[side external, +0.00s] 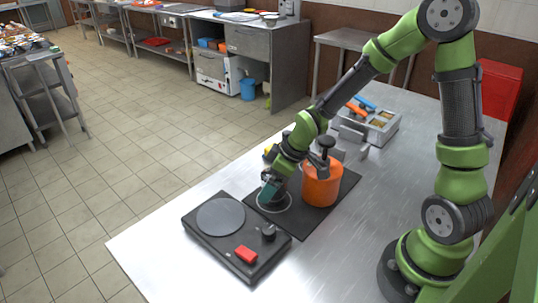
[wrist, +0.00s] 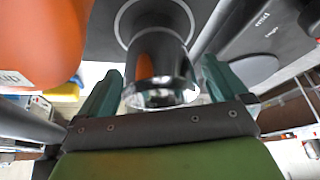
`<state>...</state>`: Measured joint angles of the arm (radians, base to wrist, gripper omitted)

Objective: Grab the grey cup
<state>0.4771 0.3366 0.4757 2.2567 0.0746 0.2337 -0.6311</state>
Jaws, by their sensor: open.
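The grey cup (wrist: 158,48) is a dark, shiny metal cylinder in the wrist view, inside a pale ring on a dark surface. It lies between the two teal fingers of my gripper (wrist: 162,70). A gap shows on both sides of it, so the fingers are open and apart from it. In the side view my gripper (side external: 271,190) is low over the ringed spot on the black mat (side external: 309,226), and it hides most of the cup there.
An orange pot (side external: 320,187) stands close to the right of my gripper. A black appliance with a round grey plate (side external: 221,216) and a red piece (side external: 246,254) is at the front left. A grey compartment tray (side external: 382,126) is behind. The table's right middle is clear.

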